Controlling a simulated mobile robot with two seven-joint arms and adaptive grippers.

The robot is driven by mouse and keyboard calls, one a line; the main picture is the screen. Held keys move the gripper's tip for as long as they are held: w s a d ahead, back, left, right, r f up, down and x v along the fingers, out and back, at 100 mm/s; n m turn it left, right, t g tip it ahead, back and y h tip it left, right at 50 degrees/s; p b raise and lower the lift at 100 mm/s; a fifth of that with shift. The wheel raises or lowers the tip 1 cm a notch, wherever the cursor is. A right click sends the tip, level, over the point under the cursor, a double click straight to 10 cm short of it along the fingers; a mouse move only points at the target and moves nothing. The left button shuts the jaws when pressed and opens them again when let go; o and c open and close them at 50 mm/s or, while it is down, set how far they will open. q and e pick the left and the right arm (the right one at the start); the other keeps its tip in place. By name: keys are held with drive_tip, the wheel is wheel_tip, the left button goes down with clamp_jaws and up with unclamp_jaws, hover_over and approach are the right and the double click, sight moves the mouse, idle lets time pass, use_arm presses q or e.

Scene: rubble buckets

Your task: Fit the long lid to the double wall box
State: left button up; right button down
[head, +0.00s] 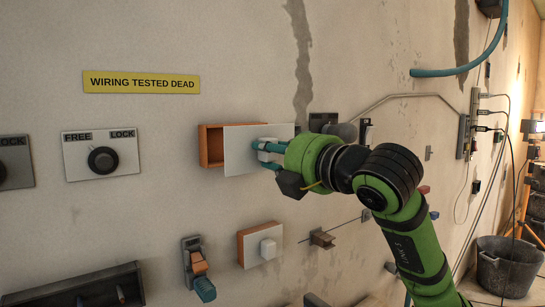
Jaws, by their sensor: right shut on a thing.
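The double wall box (211,147) is an open orange box on the wall, and only its left part shows. The long lid (239,143) is a flat white plate in front of the box's right part. It sits shifted to the right, so the box's left end is uncovered. I cannot tell whether the lid touches the box. My right gripper (267,156) is shut on the lid at its front, with teal fingers. The gripper and arm hide part of the lid's right half. My left gripper is not in view.
Below is a smaller orange box with a white cover (259,246). A fixture with a teal end (198,272) is left of it. A FREE/LOCK knob plate (102,155) is at left, under a yellow sign (141,82). A black bucket (508,268) stands at lower right.

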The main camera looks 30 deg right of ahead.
drive_tip(key=w, duration=0.3)
drive_tip(key=w+p, duration=0.1)
drive_tip(key=w, duration=0.1)
drive_tip(key=shift+w+a, duration=0.25)
drive_tip(key=shift+w, duration=0.05)
drive_tip(key=shift+f+b, duration=0.1)
drive_tip(key=shift+b, duration=0.35)
idle(1.0)
drive_tip(key=shift+w, duration=0.1)
drive_tip(key=shift+w+a+p, duration=0.1)
drive_tip(key=shift+w+p, duration=0.25)
drive_tip(key=shift+w, duration=0.7)
drive_tip(key=shift+w, duration=0.1)
drive_tip(key=c, duration=0.8)
unclamp_jaws()
drive_tip(key=shift+c, duration=0.2)
